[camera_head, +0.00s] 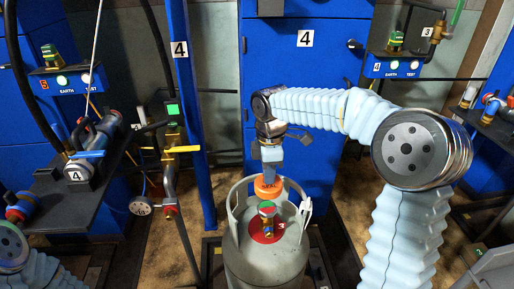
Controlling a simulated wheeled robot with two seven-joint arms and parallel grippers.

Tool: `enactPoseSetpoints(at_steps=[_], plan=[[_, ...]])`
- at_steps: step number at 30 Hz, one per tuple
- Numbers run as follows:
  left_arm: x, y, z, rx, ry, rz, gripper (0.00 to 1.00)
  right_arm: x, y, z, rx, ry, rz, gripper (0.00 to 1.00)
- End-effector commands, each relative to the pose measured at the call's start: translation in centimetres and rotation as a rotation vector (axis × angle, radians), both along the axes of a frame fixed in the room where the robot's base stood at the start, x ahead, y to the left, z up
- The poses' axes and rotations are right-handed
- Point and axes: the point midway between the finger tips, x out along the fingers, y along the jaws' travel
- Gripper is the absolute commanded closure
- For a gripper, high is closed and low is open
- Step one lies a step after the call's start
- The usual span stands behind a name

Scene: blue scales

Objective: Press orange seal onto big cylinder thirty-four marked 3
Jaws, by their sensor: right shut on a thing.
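The big grey cylinder (262,262) stands upright at the bottom centre, with a red disc and a small "3" on its top. A valve (266,218) with a green and red top rises from the middle of the disc. My right gripper (270,172) points down, shut on the orange seal (267,188), a short thick orange piece. The seal appears just behind and above the valve, inside the cylinder's collar; I cannot tell if it touches the valve. Only a link of my left arm shows at the lower left; its gripper is out of view.
The cylinder's grey collar and a white hook-like part (304,212) stand around the valve. Blue cabinets (304,90) and a blue post (184,110) stand behind.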

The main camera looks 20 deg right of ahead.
Motion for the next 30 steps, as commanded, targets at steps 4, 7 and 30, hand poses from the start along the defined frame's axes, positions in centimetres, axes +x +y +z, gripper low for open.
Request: enactPoseSetpoints(at_steps=[4, 7, 30], plan=[[-0.1, 0.0, 0.3, -0.001, 0.002, -0.002, 0.08, 0.2, -0.1, 0.3, 0.0, 0.001, -0.013, 1.0], [-0.1, 0.0, 0.2, 0.0, 0.003, -0.001, 0.08, 0.2, -0.1, 0.3, -0.001, 0.001, -0.013, 1.0], [-0.1, 0.1, -2.9, 0.002, 0.001, 0.004, 0.08, 0.1, -0.1, -4.5, -0.001, 0.002, -0.012, 1.0]])
